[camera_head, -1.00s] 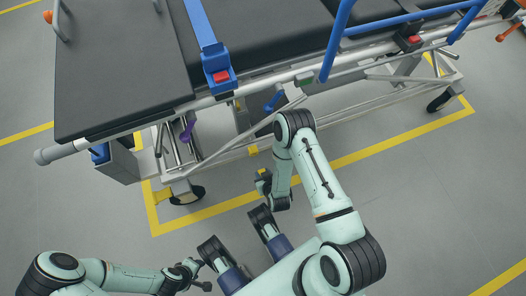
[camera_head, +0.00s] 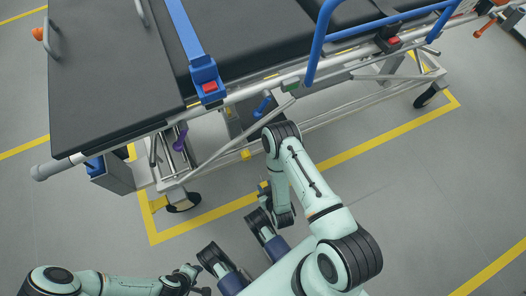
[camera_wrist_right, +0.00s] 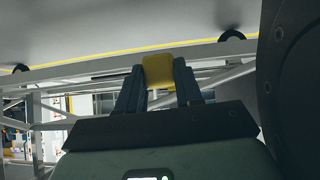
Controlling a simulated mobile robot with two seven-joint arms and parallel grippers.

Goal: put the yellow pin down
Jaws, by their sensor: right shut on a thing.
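The yellow pin (camera_wrist_right: 158,70) shows in the right wrist view as a yellow block between the two dark fingers of my right gripper (camera_wrist_right: 158,86), which is shut on it. In the head view my right gripper (camera_head: 264,188) is small and partly hidden by its own arm, in front of the stretcher's lower frame. The pin cannot be made out clearly there. My left gripper (camera_head: 190,273) is at the lower left, apart from the stretcher; its jaws are too small to read.
A stretcher (camera_head: 110,75) with a black top, blue straps and a metal frame fills the upper head view. A small yellow part (camera_head: 246,154) sits on its lower frame. A yellow floor line (camera_head: 215,212) runs below. Grey floor (camera_head: 440,190) is clear at right.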

